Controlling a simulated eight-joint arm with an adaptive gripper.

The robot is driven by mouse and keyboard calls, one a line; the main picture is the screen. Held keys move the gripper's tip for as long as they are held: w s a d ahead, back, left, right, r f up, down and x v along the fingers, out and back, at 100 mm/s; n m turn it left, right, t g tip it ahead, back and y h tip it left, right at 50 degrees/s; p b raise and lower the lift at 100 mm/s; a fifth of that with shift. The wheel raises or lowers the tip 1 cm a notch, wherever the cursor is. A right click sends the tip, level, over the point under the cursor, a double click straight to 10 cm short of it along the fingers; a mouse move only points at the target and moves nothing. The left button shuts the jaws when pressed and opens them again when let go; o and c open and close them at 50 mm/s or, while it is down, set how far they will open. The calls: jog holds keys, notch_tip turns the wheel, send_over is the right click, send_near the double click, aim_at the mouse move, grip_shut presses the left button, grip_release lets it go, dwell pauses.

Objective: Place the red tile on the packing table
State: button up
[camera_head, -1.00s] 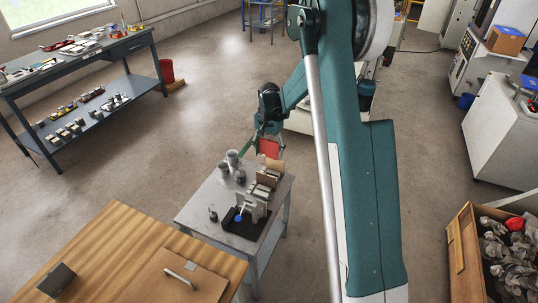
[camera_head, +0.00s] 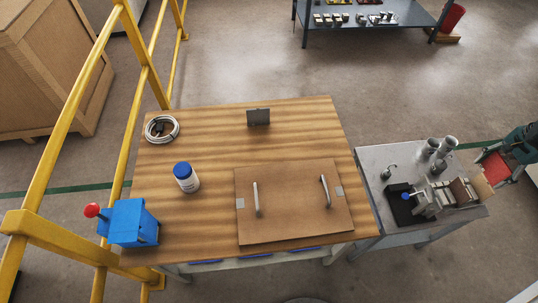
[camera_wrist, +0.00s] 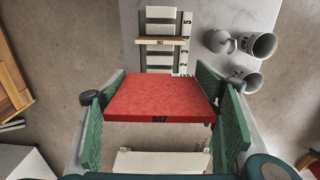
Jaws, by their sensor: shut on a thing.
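My gripper (camera_head: 507,158) is at the right edge of the head view, just beyond the right end of the small grey table. It is shut on the red tile (camera_head: 495,168). In the wrist view the green finger pads of my gripper (camera_wrist: 162,100) press the tile's left and right sides. The red tile (camera_wrist: 158,92) lies flat between them, with dark digits on its near edge. The wood-topped table (camera_head: 295,125), which looks like the packing table, stands left of the grey table, well away from the tile.
The wooden top bears a brown board with two handles (camera_head: 295,200), a grey block (camera_head: 258,117), a white jar (camera_head: 186,178), a wire coil (camera_head: 161,129) and a blue box (camera_head: 133,222). The grey table (camera_head: 375,160) holds cups (camera_head: 449,145) and a tile rack (camera_wrist: 160,57).

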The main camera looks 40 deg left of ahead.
jog(key=w+a+n, duration=0.2)
jog(key=a+n, duration=0.5)
jog(key=a, duration=3.7)
jog(key=s+a+n+p, duration=0.15)
jog(key=s+a, duration=0.25)
jog(key=a, duration=1.1)
jog(key=s+a+n, duration=0.4)
jog(key=s+a, duration=1.6)
jog(key=a, duration=0.3)
jog(key=s+a+r+n, duration=0.1)
jog(key=s+a+n, duration=0.4)
jog(key=s+a, duration=1.5)
jog(key=a+p, duration=0.1)
jog(key=a, duration=0.2)
jog(key=shift+s+a+r, duration=0.2)
jog(key=shift+s+r, duration=0.05)
jog(key=shift+f+n, duration=0.15)
jog(key=shift+n, duration=0.1)
jog(key=shift+f+b, duration=0.6)
jog(key=shift+f, duration=2.35)
